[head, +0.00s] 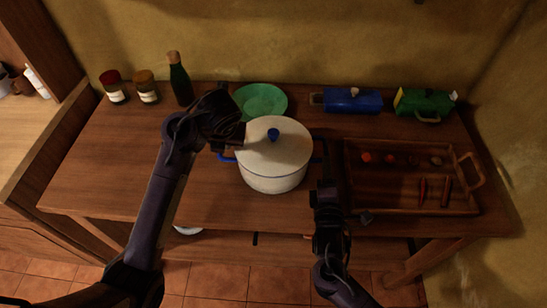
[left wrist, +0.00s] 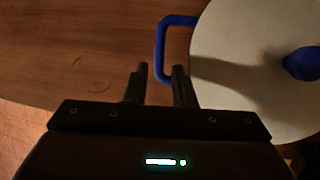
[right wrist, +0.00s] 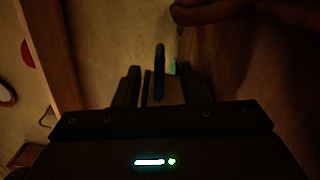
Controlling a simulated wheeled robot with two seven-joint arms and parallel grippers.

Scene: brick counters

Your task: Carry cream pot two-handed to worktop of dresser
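The cream pot (head: 262,176), with a blue-knobbed lid and blue side handles, stands upright on a brown wooden table (head: 110,175). My left gripper (head: 229,150) is open at the pot's left side. My right gripper (head: 327,184) is at the pot's right side. In the right wrist view its fingers (right wrist: 162,86) are apart, with a blue upright bar (right wrist: 159,70), seemingly the right handle, between them; contact cannot be told.
A wooden tray (head: 410,208) with small items lies right of the pot. A green plate (head: 262,99) is behind it. A blue box (head: 352,102) and green box (head: 425,105) stand at the back right, a bottle (head: 181,82) and two jars (head: 147,88) at the back left.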

